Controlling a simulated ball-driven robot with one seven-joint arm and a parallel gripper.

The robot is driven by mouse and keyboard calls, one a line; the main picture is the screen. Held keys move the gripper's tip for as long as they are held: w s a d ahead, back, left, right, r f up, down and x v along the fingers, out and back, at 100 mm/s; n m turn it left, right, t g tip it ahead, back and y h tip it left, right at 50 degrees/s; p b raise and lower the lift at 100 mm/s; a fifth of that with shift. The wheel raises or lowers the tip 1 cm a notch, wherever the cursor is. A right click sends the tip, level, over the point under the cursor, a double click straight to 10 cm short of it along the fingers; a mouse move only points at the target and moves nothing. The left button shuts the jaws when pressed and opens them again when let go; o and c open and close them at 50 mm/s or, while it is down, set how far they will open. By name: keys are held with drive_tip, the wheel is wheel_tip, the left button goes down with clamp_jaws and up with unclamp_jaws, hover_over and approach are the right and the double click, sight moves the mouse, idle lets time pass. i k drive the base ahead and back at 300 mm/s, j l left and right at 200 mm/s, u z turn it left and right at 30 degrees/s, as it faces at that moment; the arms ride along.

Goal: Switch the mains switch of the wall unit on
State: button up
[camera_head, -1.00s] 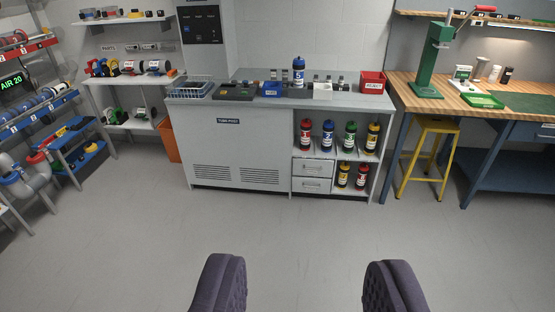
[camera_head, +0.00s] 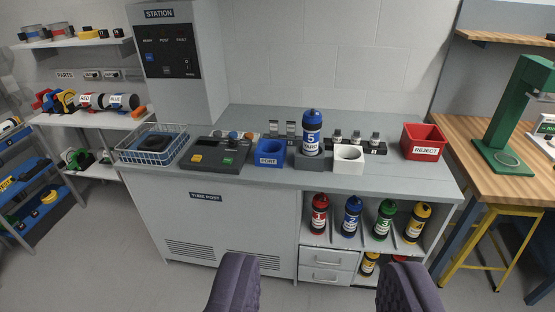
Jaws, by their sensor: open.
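The wall unit (camera_head: 168,50) labelled STATION is a grey upright box at the back left of the counter. Its dark panel carries lamps and small controls. A small switch (camera_head: 187,66) sits at the panel's right side, probably the mains switch; its position is too small to read. My gripper (camera_head: 318,285) is open and empty at the bottom of the view, its two dark padded fingers wide apart. It is in front of the counter, well away from the wall unit.
The grey counter (camera_head: 400,179) holds a wire basket (camera_head: 153,146), a dark control box (camera_head: 216,154), a blue bin (camera_head: 269,153), a blue number 5 bottle (camera_head: 311,134), a white block (camera_head: 348,160) and a red REJECT bin (camera_head: 424,143). A yellow stool (camera_head: 480,235) stands right. Floor in front is clear.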

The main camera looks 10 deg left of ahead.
sight(186, 61)
drive_tip(key=i+l+u, duration=0.1)
drive_tip(key=i+u, duration=0.2)
drive_tip(key=i, duration=0.2)
drive_tip(key=i+l+u, duration=0.25)
drive_tip(key=i, duration=0.25)
drive_tip(key=i+l+u, duration=0.3)
drive_tip(key=i, duration=0.15)
drive_tip(key=i+j+u, duration=0.1)
drive_tip(key=i+j, duration=0.9)
drive_tip(key=i, duration=0.25)
drive_tip(key=i+j+u, duration=0.15)
drive_tip(key=i+j, duration=0.35)
drive_tip(key=i+l, duration=0.05)
drive_tip(key=i, duration=0.05)
